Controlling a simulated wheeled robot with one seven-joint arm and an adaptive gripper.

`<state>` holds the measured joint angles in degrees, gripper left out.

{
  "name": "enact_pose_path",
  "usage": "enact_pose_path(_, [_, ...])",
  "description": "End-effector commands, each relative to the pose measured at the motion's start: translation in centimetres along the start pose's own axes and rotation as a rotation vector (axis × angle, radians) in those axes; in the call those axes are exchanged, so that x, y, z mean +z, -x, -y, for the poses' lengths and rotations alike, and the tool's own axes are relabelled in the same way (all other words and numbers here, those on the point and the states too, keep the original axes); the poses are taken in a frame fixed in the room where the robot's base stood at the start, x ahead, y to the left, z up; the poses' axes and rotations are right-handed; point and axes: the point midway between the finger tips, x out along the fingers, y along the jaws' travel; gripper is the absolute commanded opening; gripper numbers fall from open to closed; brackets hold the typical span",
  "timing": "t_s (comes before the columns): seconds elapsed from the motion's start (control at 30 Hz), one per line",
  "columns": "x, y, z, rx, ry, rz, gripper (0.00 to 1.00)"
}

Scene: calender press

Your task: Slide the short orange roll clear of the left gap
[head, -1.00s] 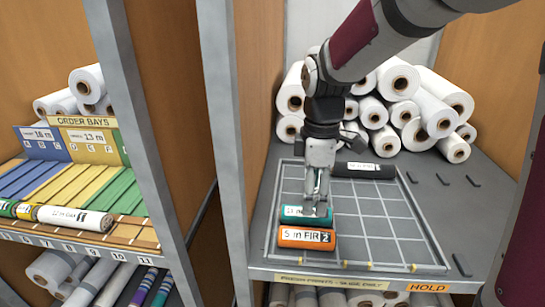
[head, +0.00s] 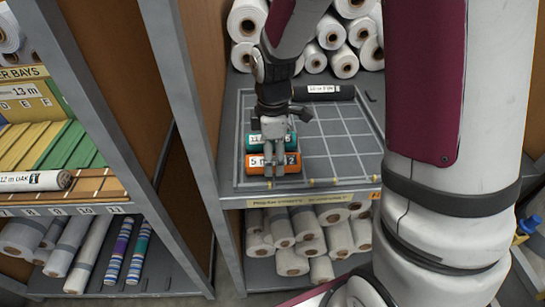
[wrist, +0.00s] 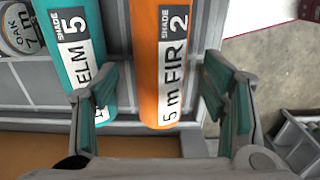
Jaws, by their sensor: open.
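The short orange roll (head: 286,169), labelled 5 m FIR with shade 2, lies on the gridded shelf near its front edge; it also shows in the wrist view (wrist: 148,65). A teal roll (head: 293,147), labelled ELM with shade 5, lies right behind it and also shows in the wrist view (wrist: 60,60). My gripper (head: 274,170) is over the orange roll, open. In the wrist view its fingers (wrist: 165,105) stand on either side of the orange roll, the left one over the teal roll's edge. I cannot tell how far above the roll they are.
A black roll (head: 325,94) lies at the back of the grid, before stacked white rolls (head: 343,62). The grid's right side is clear. The left rack holds order bays with a white roll (head: 30,181); a grey post (head: 192,110) stands between.

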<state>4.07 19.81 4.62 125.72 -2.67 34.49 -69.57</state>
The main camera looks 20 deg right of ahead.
Motion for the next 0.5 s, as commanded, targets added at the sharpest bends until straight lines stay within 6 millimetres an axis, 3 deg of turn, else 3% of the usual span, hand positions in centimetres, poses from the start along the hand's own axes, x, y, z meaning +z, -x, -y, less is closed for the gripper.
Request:
enact_pose_path(0.2, [0.01, -1.32, 0.00, 0.001, 0.000, 0.000, 0.67])
enact_pose_path(0.47, [0.00, -1.40, -0.01, 0.001, 0.000, 0.000, 0.67])
enact_pose_path(0.5, [0.00, -1.39, -0.01, 0.001, 0.000, 0.000, 0.62])
